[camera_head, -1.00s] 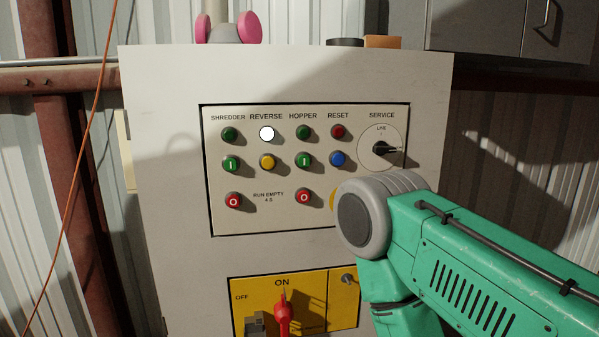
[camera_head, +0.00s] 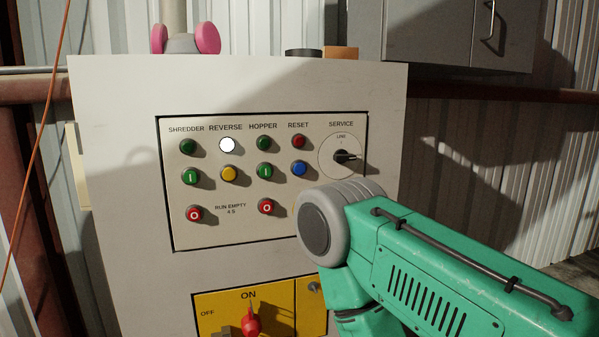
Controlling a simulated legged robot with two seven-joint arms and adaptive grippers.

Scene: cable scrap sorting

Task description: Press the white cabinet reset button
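The white cabinet (camera_head: 120,130) fills the middle of the head view with a button panel (camera_head: 240,236) on its front. Under the RESET label is a dark red round light or button (camera_head: 299,141), and below it a blue button (camera_head: 299,169). A white lit round element (camera_head: 227,145) is under REVERSE. My green right arm reaches in from the lower right, and its grey rounded joint covers the panel's lower right corner, just below the blue button in the picture. Neither gripper is in view.
A SERVICE key switch (camera_head: 342,157) is at the panel's right. A yellow switch plate (camera_head: 280,309) with a red handle (camera_head: 251,322) is below. Pink-filtered respirator (camera_head: 186,40) and an orange box (camera_head: 341,52) are on top. A grey wall cabinet (camera_head: 450,35) is upper right.

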